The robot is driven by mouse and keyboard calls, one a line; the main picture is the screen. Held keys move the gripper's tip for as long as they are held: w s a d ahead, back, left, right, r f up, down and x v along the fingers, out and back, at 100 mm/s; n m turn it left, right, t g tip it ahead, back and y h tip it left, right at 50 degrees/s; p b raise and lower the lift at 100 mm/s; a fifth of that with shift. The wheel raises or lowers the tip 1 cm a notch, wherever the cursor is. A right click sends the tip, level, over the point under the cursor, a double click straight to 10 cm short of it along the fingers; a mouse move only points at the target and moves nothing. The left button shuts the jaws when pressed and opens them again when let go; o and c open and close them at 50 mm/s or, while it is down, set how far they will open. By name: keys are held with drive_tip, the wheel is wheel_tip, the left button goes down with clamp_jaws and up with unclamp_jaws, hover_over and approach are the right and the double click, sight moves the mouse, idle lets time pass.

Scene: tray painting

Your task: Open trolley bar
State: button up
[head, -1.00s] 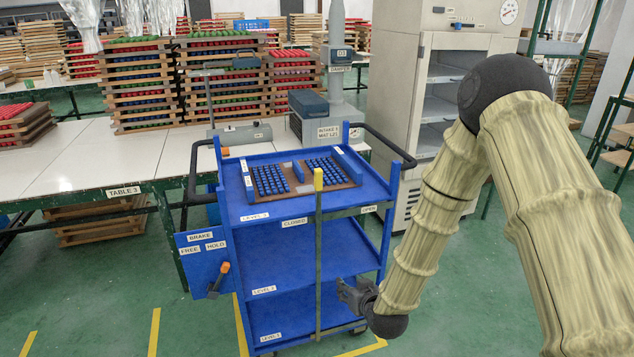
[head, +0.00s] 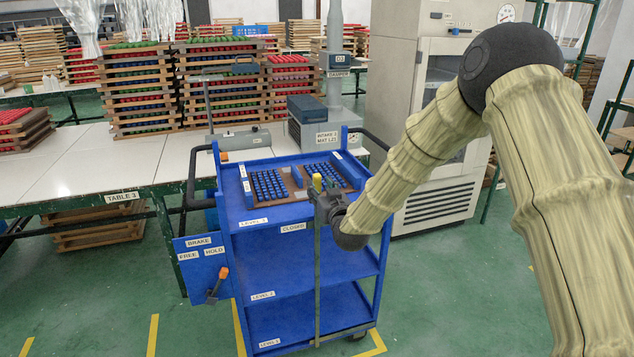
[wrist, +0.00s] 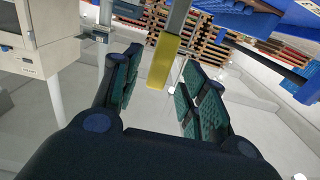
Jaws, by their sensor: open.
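The trolley bar (head: 317,275) is a thin grey upright bar across the front of the blue trolley (head: 300,250). Its yellow tip (head: 318,181) rises above the top shelf. The bar stands just right of the CLOSED label (head: 292,228); the right end of that front edge is hidden behind my arm. My gripper (head: 327,196) is at the bar's upper end. In the wrist view my gripper (wrist: 163,78) is open, with the yellow tip (wrist: 163,60) showing between its two fingers. I cannot tell whether the fingers touch it.
A brown tray (head: 297,186) with blue pieces lies on the top shelf. A brake panel (head: 203,265) with an orange-tipped lever hangs at the trolley's left. A white table (head: 95,165) with stacked trays stands behind. Green floor is clear in front.

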sight(318, 184)
drive_tip(key=shift+x, duration=2)
clamp_jaws()
